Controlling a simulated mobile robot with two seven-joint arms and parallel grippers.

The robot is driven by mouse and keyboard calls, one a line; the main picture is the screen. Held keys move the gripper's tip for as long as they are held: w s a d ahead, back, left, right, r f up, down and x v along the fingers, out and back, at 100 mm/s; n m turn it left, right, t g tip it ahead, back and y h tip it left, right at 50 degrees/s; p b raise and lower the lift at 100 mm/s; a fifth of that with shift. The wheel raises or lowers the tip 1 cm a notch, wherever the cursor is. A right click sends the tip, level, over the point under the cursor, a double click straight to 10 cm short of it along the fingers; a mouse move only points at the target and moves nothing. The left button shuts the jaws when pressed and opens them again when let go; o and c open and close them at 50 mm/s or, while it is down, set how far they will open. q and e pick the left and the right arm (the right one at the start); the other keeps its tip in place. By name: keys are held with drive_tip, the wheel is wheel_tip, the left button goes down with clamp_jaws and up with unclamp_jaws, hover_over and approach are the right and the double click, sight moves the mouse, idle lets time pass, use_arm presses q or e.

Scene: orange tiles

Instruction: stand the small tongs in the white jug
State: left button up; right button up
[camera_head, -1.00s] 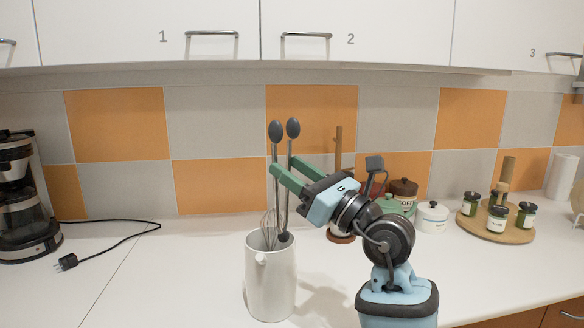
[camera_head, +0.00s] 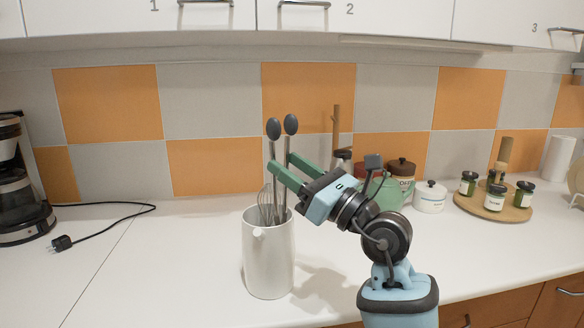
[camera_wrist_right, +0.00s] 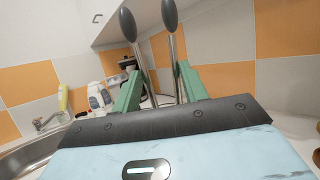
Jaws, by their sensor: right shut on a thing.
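The white jug (camera_head: 270,262) stands upright on the counter in the head view. The small tongs (camera_head: 274,130) have two metal arms with dark grey oval ends, which point up. My right gripper (camera_head: 284,168) is shut on the tongs above the jug's rim and holds them nearly upright. Their lower part goes down through the jug's mouth, and the bottom end is hidden inside. In the right wrist view the tongs (camera_wrist_right: 128,25) rise between the green fingers (camera_wrist_right: 157,88). My left gripper is not in view.
A whisk (camera_head: 264,203) stands in the jug beside the tongs. A round board (camera_head: 492,205) holds jars. A coffee maker (camera_head: 18,195) stands left; the counter between is mostly clear.

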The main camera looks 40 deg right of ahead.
drive_tip(key=o, duration=1.1)
